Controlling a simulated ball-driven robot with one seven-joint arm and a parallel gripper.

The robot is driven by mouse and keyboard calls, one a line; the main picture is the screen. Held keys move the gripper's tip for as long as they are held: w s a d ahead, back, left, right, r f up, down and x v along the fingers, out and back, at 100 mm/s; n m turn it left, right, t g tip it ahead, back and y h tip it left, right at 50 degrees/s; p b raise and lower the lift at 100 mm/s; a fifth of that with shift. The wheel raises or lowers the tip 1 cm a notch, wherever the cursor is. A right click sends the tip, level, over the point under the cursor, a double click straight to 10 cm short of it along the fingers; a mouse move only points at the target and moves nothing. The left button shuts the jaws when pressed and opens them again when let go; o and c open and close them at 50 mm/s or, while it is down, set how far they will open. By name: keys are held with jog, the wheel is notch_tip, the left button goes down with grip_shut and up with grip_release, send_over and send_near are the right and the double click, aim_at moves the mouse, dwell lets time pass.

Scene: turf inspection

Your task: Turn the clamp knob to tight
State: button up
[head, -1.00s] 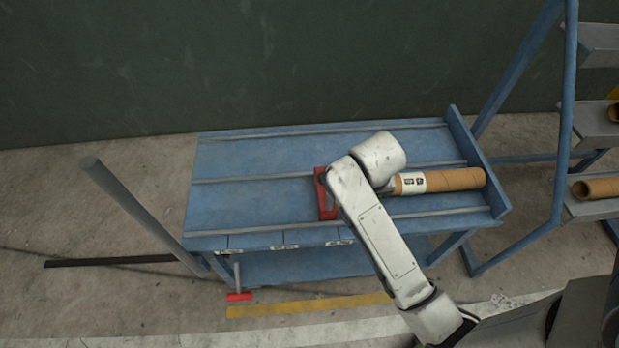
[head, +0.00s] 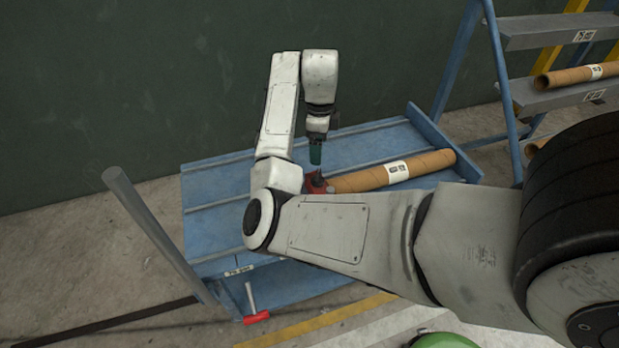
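A red clamp part (head: 316,185) is on the blue bench, at the left end of a brown cardboard tube (head: 385,172) with a white label. My arm covers its lower side, and I cannot make out a separate knob on it. My gripper (head: 316,164) points down just above the red part, with its dark teal end close to it. I cannot tell whether they touch, or whether the fingers are open or shut.
The blue bench (head: 222,190) has raised rails and a right end wall. A red-ended grey handle (head: 256,317) is at its front left. A grey post (head: 150,225) leans at left. A rack (head: 545,95) with tubes stands at right. A green wall is behind.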

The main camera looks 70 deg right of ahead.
aim_at(318, 175)
notch_tip(318, 175, down, 11)
jog(key=shift+r+b, duration=0.15)
jog(key=shift+b, duration=0.25)
jog(key=c, duration=1.1)
jog(key=shift+o, duration=0.2)
